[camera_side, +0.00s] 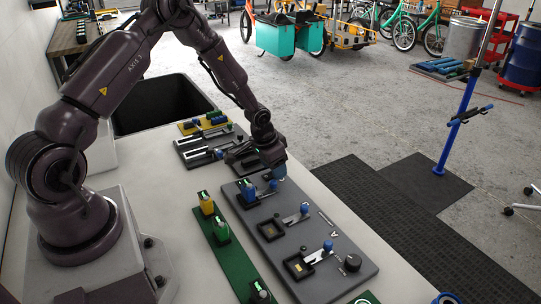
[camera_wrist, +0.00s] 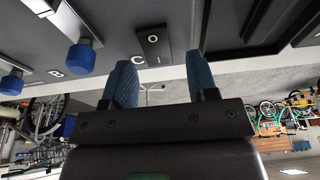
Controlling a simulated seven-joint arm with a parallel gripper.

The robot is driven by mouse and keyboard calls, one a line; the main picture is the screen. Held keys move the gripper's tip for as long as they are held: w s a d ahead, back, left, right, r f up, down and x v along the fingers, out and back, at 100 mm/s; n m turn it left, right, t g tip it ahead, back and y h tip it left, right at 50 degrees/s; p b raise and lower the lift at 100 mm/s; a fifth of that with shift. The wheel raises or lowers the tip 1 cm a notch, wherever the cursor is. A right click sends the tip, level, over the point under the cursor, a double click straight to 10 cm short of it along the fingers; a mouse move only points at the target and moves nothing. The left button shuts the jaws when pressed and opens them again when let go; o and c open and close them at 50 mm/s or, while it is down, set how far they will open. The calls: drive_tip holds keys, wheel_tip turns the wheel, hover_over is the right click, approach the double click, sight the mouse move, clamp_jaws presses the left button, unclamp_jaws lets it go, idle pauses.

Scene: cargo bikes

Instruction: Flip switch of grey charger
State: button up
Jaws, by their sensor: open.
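The grey charger (camera_side: 290,232) is a long flat panel on the white bench in the side view, with blue-capped levers and a black knob on it. In the wrist view, a grey panel surface (camera_wrist: 110,30) shows a small black rocker switch (camera_wrist: 153,45) marked with a circle and a line. My gripper (camera_wrist: 160,76) is open and empty, its two blue pads apart, with the switch seen just beyond the gap between them. In the side view, my gripper (camera_side: 275,172) is low over the charger's far end. The switch cannot be made out there.
Blue-capped levers (camera_wrist: 80,58) stand left of the switch in the wrist view. A green panel (camera_side: 225,250) lies left of the charger. A dark panel (camera_side: 205,148) and a yellow panel (camera_side: 190,127) lie behind. A black bin (camera_side: 160,103) is further back.

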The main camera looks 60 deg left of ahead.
sight(263, 179)
drive_tip(key=v, duration=1.2)
drive_tip(key=shift+r, duration=0.3)
drive_tip(key=s+d+r+t, duration=0.1)
drive_tip(key=s+d+r, duration=0.6)
drive_tip(key=s+r, duration=0.3)
drive_tip(key=s+d+r+t, duration=0.1)
drive_tip(key=s+d+r, duration=0.6)
drive_tip(key=s+r, duration=0.3)
drive_tip(key=shift+s+t, duration=0.3)
drive_tip(key=shift+s, duration=0.3)
